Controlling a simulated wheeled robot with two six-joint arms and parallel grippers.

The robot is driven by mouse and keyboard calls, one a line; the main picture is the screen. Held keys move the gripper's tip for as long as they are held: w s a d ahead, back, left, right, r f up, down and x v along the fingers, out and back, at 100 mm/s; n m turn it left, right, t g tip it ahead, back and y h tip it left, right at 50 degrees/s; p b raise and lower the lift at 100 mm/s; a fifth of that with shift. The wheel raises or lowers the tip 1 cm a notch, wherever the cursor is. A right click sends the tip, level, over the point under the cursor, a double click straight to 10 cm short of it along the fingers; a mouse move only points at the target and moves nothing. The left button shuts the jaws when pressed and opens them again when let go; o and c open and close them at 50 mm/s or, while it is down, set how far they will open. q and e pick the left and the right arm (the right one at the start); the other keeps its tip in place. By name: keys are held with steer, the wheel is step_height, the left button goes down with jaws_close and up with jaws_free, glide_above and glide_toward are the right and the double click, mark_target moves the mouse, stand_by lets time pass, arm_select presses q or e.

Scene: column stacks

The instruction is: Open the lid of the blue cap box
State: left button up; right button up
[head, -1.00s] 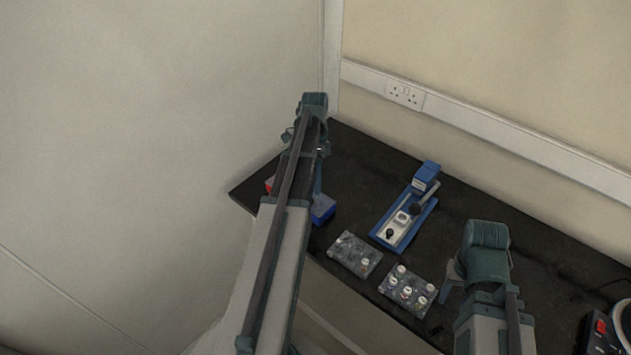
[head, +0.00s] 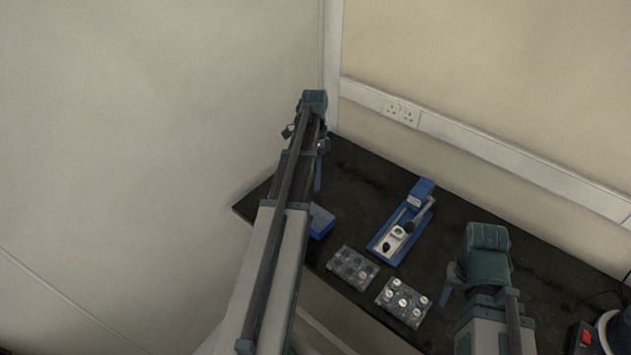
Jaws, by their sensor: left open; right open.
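A small blue box (head: 321,221), which I take to be the blue cap box, stands near the front left of the dark bench. My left arm covers its left part, and I cannot tell how its lid stands. My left gripper (head: 318,172) is at the end of the arm, beyond the box in the picture and apart from it. It is open and mostly hidden by the arm. My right gripper (head: 453,281) is open, over the bench to the right of the vial racks, well away from the box. It is partly hidden by its own wrist.
A blue tray with a white insert and a blue block (head: 388,255) lies right of the box. Two clear racks, left (head: 352,268) and right (head: 403,303), sit at the front edge. A red-switched device (head: 579,338) is far right. The bench (head: 365,185) is clear toward the wall.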

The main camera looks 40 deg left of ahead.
arm_select(q)
steer(key=p+v, duration=0.5)
steer(key=v, duration=0.2)
arm_select(e)
step_height(320, 180, up, 6)
steer(key=shift+r, duration=0.25)
arm_select(q)
steer(key=s+d+f+n+t+y, duration=0.1)
steer(key=s+d, duration=0.4)
steer(key=d, duration=0.7)
steer(key=s+d+f+n+t+y+b, duration=0.1)
steer(key=s+d, duration=0.3)
steer(key=d, duration=0.8)
steer(key=s+d+f+n+t+y+b, duration=0.1)
steer(key=s+d, duration=0.4)
steer(key=d, duration=0.8)
steer(key=shift+s+f+n+t+y, duration=0.35)
steer(key=shift+f+n+y, duration=0.3)
steer(key=shift+n, duration=0.45)
arm_select(e)
step_height(320, 180, down, 3)
steer(key=shift+r, duration=0.15)
arm_select(q)
steer(key=shift+d, duration=0.15)
